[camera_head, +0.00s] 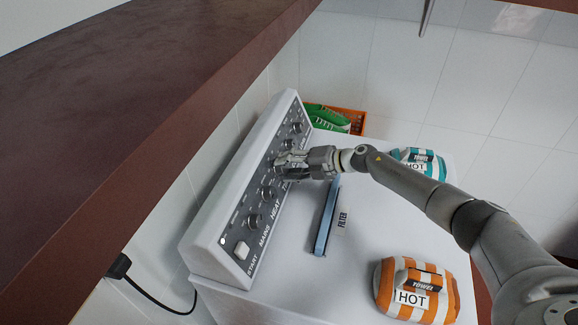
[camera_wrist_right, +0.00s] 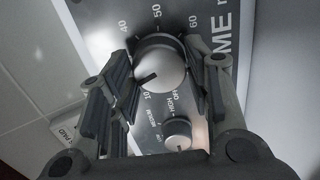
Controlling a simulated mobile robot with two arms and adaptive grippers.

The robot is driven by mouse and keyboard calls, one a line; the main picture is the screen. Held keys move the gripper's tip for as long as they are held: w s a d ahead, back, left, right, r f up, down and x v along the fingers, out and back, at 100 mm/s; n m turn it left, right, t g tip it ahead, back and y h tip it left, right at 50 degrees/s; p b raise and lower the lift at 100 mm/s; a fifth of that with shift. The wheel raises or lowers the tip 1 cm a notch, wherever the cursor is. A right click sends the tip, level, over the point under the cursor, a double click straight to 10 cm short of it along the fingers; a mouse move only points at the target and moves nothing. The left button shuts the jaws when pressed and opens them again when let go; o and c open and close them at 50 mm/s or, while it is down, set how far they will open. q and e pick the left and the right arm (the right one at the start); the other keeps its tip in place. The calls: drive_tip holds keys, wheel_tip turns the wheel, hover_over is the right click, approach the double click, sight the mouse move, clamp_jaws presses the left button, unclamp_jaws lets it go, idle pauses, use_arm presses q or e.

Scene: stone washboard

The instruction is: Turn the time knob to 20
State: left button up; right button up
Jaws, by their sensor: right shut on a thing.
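The round silver time knob (camera_wrist_right: 160,66) is in the right wrist view, beside the large letters "ME". Its dark pointer line aims to the lower left, towards the side of the "10" mark. The marks 40, 50 and 60 show above it; 20 cannot be seen, and the left finger covers part of the dial. My right gripper (camera_wrist_right: 158,72) is shut on this knob, one finger on each side. In the head view, my right gripper (camera_head: 288,166) is at the control panel (camera_head: 228,212) and hides the knob. My left gripper is out of view.
A smaller knob (camera_wrist_right: 177,132) sits close to the fingers. Other knobs (camera_head: 254,221) line the panel. A blue filter (camera_head: 326,222) stands on the machine top below my arm. An orange towel roll (camera_head: 386,285) and a teal one (camera_head: 437,168) lie there too. A dark red beam (camera_head: 150,150) crosses the left.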

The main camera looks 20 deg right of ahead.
drive_tip(key=o, duration=1)
drive_tip(key=shift+d, duration=0.1)
drive_tip(key=v, duration=1.2)
drive_tip(key=shift+f, duration=0.1)
